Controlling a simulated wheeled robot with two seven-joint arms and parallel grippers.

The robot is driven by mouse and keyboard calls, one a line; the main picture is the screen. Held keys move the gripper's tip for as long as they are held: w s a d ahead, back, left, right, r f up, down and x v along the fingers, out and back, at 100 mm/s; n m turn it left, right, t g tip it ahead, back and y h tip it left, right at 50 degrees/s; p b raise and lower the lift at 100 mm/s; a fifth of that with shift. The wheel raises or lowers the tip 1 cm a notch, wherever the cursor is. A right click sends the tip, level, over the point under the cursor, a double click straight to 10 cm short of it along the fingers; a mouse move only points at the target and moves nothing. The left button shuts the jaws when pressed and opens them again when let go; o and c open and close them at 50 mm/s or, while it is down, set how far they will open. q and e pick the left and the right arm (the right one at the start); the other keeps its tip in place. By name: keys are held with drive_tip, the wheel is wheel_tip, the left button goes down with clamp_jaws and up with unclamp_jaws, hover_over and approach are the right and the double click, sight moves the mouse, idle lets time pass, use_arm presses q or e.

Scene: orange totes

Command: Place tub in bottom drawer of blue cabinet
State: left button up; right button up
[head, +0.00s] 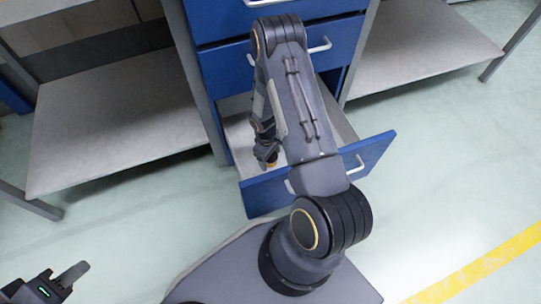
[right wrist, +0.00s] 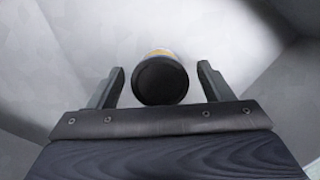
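The blue cabinet (head: 228,68) stands at the top centre of the head view, its bottom drawer (head: 262,198) pulled open. My right arm reaches over the front panel, and my right gripper (head: 266,152) is inside the drawer. The tub (head: 271,162) shows only as a small yellowish patch there. In the right wrist view, the tub (right wrist: 160,82) has a round black end and a yellow edge. It lies between the open fingers, with a gap on both sides. My left gripper (head: 62,281) is at the lower left, away from the cabinet; its opening is unclear.
Grey shelves (head: 110,120) flank the cabinet at left and right (head: 420,55). Upper drawers (head: 335,45) look shut. The pale drawer walls surround my right gripper. The green floor in front is clear, with a yellow stripe (head: 480,270) at right.

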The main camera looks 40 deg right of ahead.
drive_tip(key=shift+r, duration=0.1)
drive_tip(key=shift+r+p, duration=0.3)
drive_tip(key=shift+p, duration=0.05)
drive_tip(key=r+p, duration=0.1)
drive_tip(key=r, duration=0.1)
drive_tip(key=r+p, duration=0.1)
drive_tip(key=r, duration=0.1)
drive_tip(key=w+r+p, duration=0.1)
drive_tip(key=r, duration=0.2)
drive_tip(key=shift+a, duration=0.15)
